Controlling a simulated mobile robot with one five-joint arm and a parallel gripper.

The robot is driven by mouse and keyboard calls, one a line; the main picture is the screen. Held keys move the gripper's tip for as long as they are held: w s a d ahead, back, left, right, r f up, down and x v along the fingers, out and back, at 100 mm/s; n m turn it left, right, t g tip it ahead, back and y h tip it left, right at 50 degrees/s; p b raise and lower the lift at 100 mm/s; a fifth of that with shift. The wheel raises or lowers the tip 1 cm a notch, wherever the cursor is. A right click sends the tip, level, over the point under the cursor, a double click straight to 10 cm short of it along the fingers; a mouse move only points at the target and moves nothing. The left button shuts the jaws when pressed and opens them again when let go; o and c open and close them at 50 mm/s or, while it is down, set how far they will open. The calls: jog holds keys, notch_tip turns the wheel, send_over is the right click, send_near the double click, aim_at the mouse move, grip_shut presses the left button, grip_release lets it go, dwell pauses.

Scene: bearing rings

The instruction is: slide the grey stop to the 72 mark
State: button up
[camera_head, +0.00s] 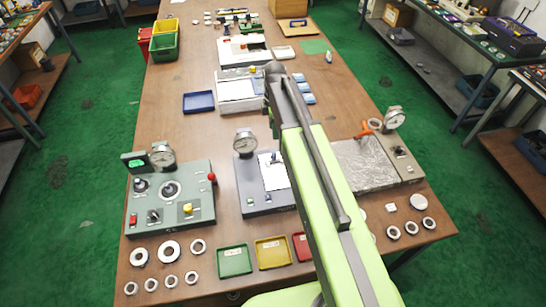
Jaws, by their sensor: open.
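My green arm crosses the bench from the bottom right of centre, and its dark far end with my gripper (274,70) is beside the white device (238,92). The jaws are small and partly covered by the arm; they are open, and I see nothing held. I cannot make out the grey stop or any 72 mark; numbers are too small to read at this distance. The grey-green dial panel (188,207) stands at the front left. A grey device with a gauge (246,172) stands in the middle, partly behind my arm.
Metal rings (169,251) lie along the front edge. Green (234,261), yellow (272,252) and red (302,246) trays lie there too. A metal plate (365,165) is right of my arm. A blue tray (198,102) lies left of the white device, with bare bench around it.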

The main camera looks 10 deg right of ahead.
aim_at(274, 154)
notch_tip(274, 154, down, 15)
jog(key=b, duration=1.4)
jog(key=shift+f, duration=0.15)
jog(key=shift+c, duration=0.4)
grip_shut()
